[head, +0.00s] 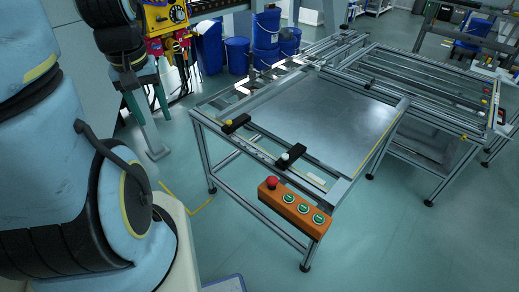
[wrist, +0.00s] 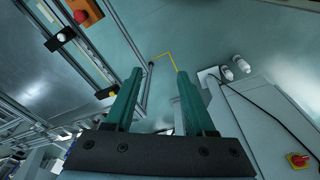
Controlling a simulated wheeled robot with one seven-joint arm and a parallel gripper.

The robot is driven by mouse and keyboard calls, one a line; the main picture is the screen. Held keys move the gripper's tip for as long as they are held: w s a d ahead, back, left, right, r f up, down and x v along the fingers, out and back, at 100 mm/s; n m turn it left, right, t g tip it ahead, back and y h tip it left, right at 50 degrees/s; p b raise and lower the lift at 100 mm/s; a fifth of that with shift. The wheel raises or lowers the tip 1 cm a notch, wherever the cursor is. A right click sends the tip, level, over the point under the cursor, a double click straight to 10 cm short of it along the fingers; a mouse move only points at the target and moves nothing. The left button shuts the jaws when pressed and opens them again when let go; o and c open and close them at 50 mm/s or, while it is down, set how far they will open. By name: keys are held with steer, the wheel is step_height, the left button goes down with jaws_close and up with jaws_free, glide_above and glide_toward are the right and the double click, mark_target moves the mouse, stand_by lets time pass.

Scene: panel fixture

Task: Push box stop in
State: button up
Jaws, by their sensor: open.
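The orange control box (head: 295,208) is fixed at the near front edge of the metal table frame. Its red stop button (head: 271,182) stands up at the box's left end, beside several green buttons. In the wrist view the box (wrist: 103,17) is cut off at the top left, with the red button (wrist: 81,16) showing. My gripper (head: 148,112) is in the head view, left of the table and well apart from the box. In the wrist view its two teal fingers (wrist: 160,72) are spread, with nothing between them.
Black blocks with a yellow knob (head: 230,121) and a white knob (head: 286,157) sit on the frame beside the metal tabletop (head: 330,110). Blue barrels (head: 238,55) stand behind. A grey cabinet (wrist: 255,120) is at right in the wrist view. Floor between gripper and table looks clear.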

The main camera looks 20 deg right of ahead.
steer(key=d+f+n, duration=0.2)
steer(key=d+n, duration=0.1)
steer(key=d, duration=0.1)
steer(key=w+d+f+n+g+b, duration=0.1)
steer(key=d+f+n, duration=0.2)
steer(key=d+n, duration=0.1)
steer(key=w+d+f+n, duration=0.1)
steer(key=d+f+n, duration=0.1)
steer(key=d+n, duration=0.1)
steer(key=shift+w+d+f+n+g+b, duration=0.15)
steer(key=shift+d+f+n+b, duration=0.05)
steer(key=shift+d, duration=0.2)
steer(key=shift+w+d+f+n+g+b, duration=0.1)
steer(key=shift+d+f+n+g+b, duration=0.1)
steer(key=shift+d, duration=0.2)
jaws_close()
steer(key=s+d+f+n+b, duration=0.1)
steer(key=d+f+n, duration=0.4)
steer(key=d, duration=0.3)
steer(key=s+d+f+n, duration=0.1)
steer(key=d+f+n, duration=0.4)
steer(key=d+n, duration=0.3)
steer(key=shift+s+d+b, duration=0.15)
steer(key=shift+d+b, duration=0.1)
steer(key=shift+b, duration=0.1)
steer(key=shift+f, duration=0.1)
